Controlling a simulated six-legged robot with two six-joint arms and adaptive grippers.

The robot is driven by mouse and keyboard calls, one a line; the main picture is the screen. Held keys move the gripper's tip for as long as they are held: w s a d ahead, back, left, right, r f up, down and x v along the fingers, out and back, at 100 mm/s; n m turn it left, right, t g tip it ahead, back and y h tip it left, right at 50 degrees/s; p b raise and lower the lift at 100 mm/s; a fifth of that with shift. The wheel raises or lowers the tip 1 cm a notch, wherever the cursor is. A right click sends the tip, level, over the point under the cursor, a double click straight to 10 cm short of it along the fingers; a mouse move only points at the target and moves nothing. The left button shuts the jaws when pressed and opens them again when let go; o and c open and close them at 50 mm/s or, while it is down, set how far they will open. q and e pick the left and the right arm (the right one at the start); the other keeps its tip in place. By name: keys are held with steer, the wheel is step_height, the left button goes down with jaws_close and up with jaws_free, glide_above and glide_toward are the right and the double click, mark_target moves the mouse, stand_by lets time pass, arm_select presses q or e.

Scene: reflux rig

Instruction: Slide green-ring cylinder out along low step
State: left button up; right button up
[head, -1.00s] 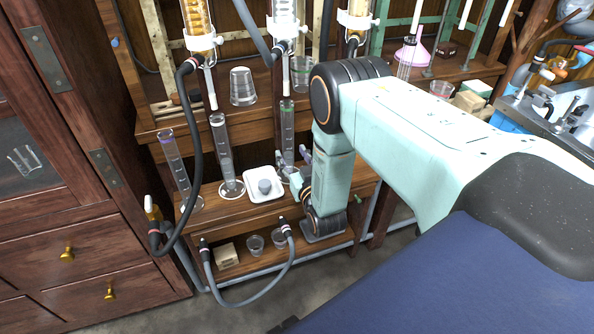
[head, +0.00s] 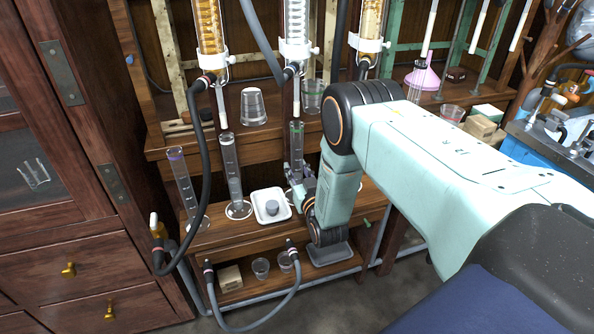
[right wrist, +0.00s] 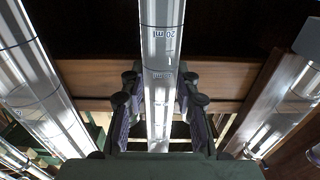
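The green-ring cylinder (head: 297,135) is a clear upright measuring cylinder on the low step, below a thin spout. In the right wrist view the graduated glass tube (right wrist: 160,70) runs between my fingers. My right gripper (head: 299,182) is low at the cylinder. In the right wrist view its two dark fingers (right wrist: 160,112) stand on either side of the glass, with a narrow gap visible at each side. The cylinder's foot is mostly hidden by the gripper. My left gripper is not in view.
A purple-ring cylinder (head: 183,180) and another clear cylinder (head: 232,170) stand on the low step (head: 225,237) to the left. A white tray (head: 258,218) with a grey knob sits close to my gripper. Hoses hang in front.

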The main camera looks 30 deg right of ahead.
jaws_close()
steer(key=shift+r, duration=0.1)
steer(key=shift+r+p, duration=0.3)
steer(key=shift+p, duration=0.05)
steer(key=shift+p+v, duration=0.95)
steer(key=shift+v, duration=0.65)
steer(key=p, duration=0.3)
glide_toward(299, 171)
steer(key=x, duration=0.2)
steer(key=shift+w+d+f, duration=0.1)
steer(key=shift+w, duration=0.2)
